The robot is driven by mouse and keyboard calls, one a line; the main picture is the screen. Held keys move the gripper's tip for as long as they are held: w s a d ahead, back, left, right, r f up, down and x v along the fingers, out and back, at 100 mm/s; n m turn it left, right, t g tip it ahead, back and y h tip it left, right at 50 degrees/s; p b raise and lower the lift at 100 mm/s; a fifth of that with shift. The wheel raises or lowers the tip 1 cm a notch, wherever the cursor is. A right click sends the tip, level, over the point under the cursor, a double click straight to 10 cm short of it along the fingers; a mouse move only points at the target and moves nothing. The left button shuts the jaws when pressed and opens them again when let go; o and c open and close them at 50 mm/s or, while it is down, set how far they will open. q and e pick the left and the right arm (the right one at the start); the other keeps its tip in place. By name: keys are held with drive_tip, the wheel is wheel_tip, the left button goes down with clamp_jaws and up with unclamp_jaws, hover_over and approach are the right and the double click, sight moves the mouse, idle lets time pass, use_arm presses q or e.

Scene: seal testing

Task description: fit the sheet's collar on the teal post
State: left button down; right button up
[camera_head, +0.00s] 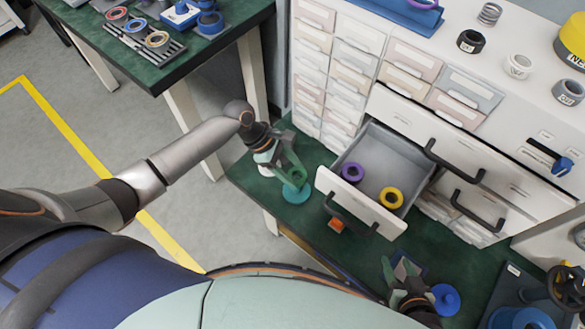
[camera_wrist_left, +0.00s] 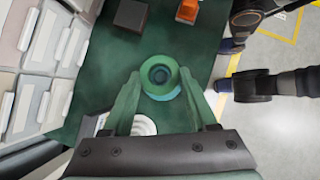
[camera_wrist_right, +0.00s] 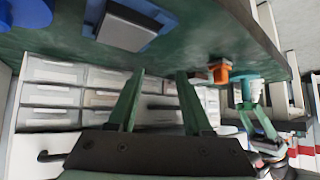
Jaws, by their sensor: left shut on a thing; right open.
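A green collar (camera_head: 297,176) is held in my left gripper (camera_head: 290,168) over a teal round base (camera_head: 297,194) near the left end of the green bench. In the left wrist view the fingers close on both sides of the green collar (camera_wrist_left: 160,70), and the teal base (camera_wrist_left: 166,97) shows just below it. A dark round shape shows inside the collar's hole; I cannot tell whether the collar is around the post or above it. My right gripper (camera_head: 402,272) is open and empty near the bench's front; its fingers show apart in the right wrist view (camera_wrist_right: 157,85). I cannot make out a sheet.
An open drawer (camera_head: 385,150) juts out over the bench, holding a purple collar (camera_head: 352,172) and a yellow collar (camera_head: 391,197). An orange piece (camera_head: 336,225) lies on the bench below it. A blue knobbed disc (camera_head: 446,299) is right of my right gripper. Another bench (camera_head: 150,70) stands far left.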

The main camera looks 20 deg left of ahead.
use_arm(q)
drive_tip(key=shift+f+b, duration=0.35)
drive_tip(key=shift+f, duration=1.1)
use_arm(e)
drive_tip(key=shift+f, duration=0.35)
use_arm(q)
drive_tip(key=shift+c, duration=0.5)
unclamp_jaws()
wheel_tip(320, 180, up, 7)
drive_tip(key=p, duration=0.9)
use_arm(e)
wheel_tip(320, 180, up, 9)
